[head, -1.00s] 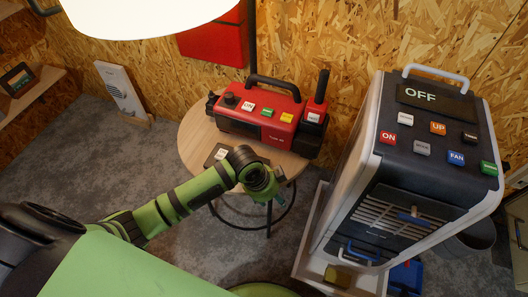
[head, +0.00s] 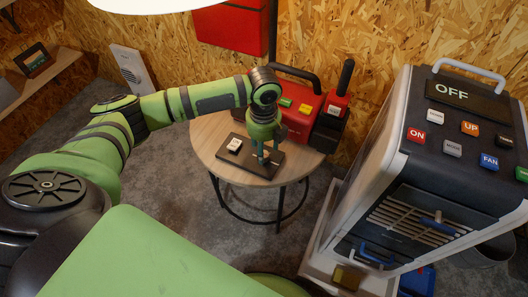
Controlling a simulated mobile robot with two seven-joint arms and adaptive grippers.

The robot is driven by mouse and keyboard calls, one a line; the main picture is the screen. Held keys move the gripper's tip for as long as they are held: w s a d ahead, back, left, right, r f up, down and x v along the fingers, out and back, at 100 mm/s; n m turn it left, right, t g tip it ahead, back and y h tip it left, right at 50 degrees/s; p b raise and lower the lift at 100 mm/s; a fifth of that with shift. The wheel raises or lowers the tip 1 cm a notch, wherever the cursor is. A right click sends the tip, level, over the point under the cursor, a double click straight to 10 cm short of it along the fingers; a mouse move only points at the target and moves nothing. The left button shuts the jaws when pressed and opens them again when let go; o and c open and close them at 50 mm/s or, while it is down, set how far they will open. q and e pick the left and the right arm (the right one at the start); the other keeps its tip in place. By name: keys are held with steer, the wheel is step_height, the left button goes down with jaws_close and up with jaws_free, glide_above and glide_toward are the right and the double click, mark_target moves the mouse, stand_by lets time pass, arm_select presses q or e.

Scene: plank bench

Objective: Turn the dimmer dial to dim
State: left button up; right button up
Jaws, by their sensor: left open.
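A dark flat control plate (head: 236,163) lies on the round wooden side table. A small white switch (head: 235,145) sits on its left part. My left gripper (head: 262,160) points down over the right part of the plate, with its fingers apart. The fingertips are at or just above the plate; I cannot tell if they touch anything. The dimmer dial is not clearly visible; the gripper covers that part of the plate. A lit white lamp shade (head: 165,4) shows at the top edge. My right gripper is out of view.
A red radio-like device (head: 300,100) with coloured buttons stands behind my arm on the round table (head: 210,140). A large grey unit (head: 440,175) reading OFF stands at the right. A white panel (head: 130,70) leans at the left wall.

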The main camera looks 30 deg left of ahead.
arm_select(q)
steer(key=shift+f, duration=1.45)
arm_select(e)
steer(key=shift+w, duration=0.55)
arm_select(q)
jaws_close()
